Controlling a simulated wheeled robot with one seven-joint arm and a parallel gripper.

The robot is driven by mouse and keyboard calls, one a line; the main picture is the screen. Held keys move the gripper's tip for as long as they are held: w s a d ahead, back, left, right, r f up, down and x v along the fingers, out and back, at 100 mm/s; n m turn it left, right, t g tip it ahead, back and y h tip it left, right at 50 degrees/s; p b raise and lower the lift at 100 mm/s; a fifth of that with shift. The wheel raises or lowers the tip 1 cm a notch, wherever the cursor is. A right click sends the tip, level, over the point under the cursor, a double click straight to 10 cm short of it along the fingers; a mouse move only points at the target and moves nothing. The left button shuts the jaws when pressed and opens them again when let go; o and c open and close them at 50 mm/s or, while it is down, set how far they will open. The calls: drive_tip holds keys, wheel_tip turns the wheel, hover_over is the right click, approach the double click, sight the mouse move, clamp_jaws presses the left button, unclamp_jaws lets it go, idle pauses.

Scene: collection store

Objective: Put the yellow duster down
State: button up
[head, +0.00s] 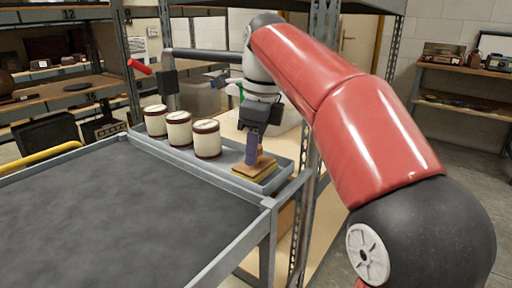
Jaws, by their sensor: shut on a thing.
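The yellow duster (255,170) has a flat brown and yellow base and an upright purple part above it. It is at the right end of a long grey tray (226,156). My gripper (253,138) points down from above and is shut on the duster's upper part. The base is level and low over the tray floor; I cannot tell whether it touches. The fingertips are small and partly dark in this view.
Three cream drums with brown rims (179,130) stand in a row in the tray, left of the duster. A dark-topped table (130,215) with a grey raised edge is in front.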

sight(260, 146)
drive_tip(key=o, duration=0.9)
drive_tip(key=shift+f, duration=0.1)
drive_tip(key=shift+f+b, duration=0.1)
drive_tip(key=shift+b, duration=0.2)
drive_tip(key=r+p, duration=0.1)
drive_tip(key=r, duration=0.1)
drive_tip(key=r+p, duration=0.1)
drive_tip(key=r, duration=0.2)
drive_tip(key=d+r, duration=0.1)
drive_tip(key=r, duration=0.2)
drive_tip(key=shift+s+p, duration=0.2)
drive_tip(key=shift+p, duration=0.2)
drive_tip(key=s+d+f+n, duration=0.1)
drive_tip(key=s+d+n, duration=0.1)
drive_tip(key=s+d+f+n+t, duration=0.1)
drive_tip(key=d+n, duration=0.1)
drive_tip(key=shift+s+f, duration=0.2)
drive_tip(key=shift+s, duration=0.2)
drive_tip(key=s+d+f+n+t, duration=0.1)
drive_tip(key=s+d+f+n, duration=0.2)
drive_tip(key=s+f+n, duration=0.2)
drive_tip(key=s+d+f+n+t+h, duration=0.1)
drive_tip(key=s+d+f+n, duration=0.2)
drive_tip(key=f, duration=0.6)
drive_tip(key=s+d+f+n+t, duration=0.2)
drive_tip(key=s+f+n, duration=0.5)
drive_tip(key=s+n, duration=0.1)
drive_tip(key=shift+d+f+n, duration=0.2)
drive_tip(key=shift+d+n, duration=0.2)
drive_tip(key=shift+n, duration=0.1)
